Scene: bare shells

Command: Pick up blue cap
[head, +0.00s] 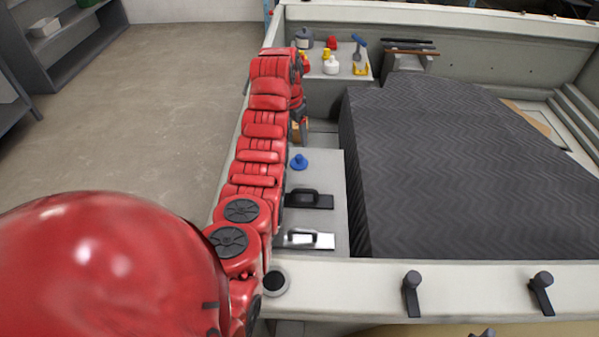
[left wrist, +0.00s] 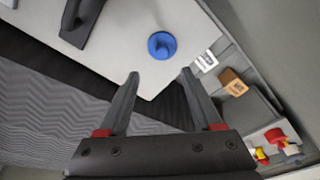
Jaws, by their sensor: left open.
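The blue cap (head: 298,161) is a small round disc with a raised knob. It sits on a light grey board (head: 326,170) to the right of my left arm in the head view. In the left wrist view the blue cap (left wrist: 161,45) lies just beyond the fingertips, roughly centred between them. My left gripper (left wrist: 160,72) is open, with nothing between its fingers. In the head view it is largely hidden by my red arm. I cannot tell its exact height above the board. My right gripper is not in view.
A black-handled trowel (head: 309,200) and a pale float (head: 306,239) lie nearer on the board. A large dark ribbed block (head: 460,165) stands to the right. Several small bottles and tools occupy a far ledge (head: 345,68). An orange-brown block (left wrist: 233,82) lies beyond the board's edge.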

